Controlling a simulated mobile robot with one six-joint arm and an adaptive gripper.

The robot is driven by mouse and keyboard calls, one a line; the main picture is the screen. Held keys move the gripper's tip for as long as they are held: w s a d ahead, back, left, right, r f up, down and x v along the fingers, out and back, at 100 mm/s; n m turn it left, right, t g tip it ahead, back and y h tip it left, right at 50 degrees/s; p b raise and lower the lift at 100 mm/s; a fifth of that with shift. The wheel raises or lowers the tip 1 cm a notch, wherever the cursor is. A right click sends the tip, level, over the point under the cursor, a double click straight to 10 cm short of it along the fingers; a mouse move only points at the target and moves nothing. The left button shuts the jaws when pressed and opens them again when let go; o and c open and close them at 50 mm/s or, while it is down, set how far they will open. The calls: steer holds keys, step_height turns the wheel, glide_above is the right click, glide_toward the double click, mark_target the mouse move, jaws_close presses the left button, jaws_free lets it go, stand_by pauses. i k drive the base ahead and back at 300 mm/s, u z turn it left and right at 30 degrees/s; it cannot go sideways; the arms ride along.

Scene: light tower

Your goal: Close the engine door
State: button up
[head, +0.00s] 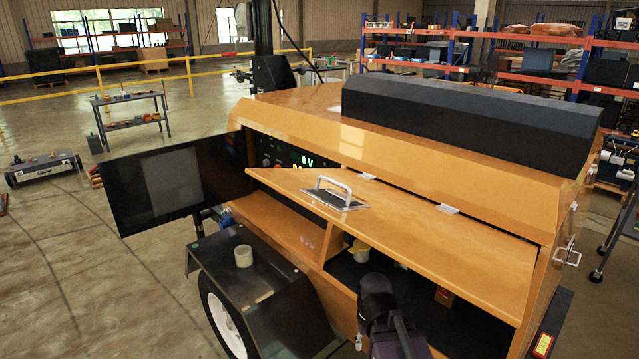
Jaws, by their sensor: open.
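The engine door (420,230) is a wide orange panel on the side of the orange light tower housing (400,165). It is hinged along its top edge and stands raised, with its lower edge swung outward over an open bay. A silver handle (334,190) on a dark plate sits near its left end. The dark engine bay (423,304) shows below the door. Part of my dark arm rises from the bottom edge in front of the bay, below the door and apart from the handle. I cannot make out my gripper's fingers.
A black panel (170,188) sticks out at the left, beside lit displays (303,160). A black fender (262,285) with a small cup (243,256) on it covers a wheel (222,322). Open floor (100,280) lies to the left. A side latch (568,252) projects at the right.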

mark_target(493, 270)
steer(key=u, duration=0.1)
steer(key=k, duration=2.05)
steer(key=z, duration=0.5)
steer(key=i, duration=1)
steer(key=u, duration=0.05)
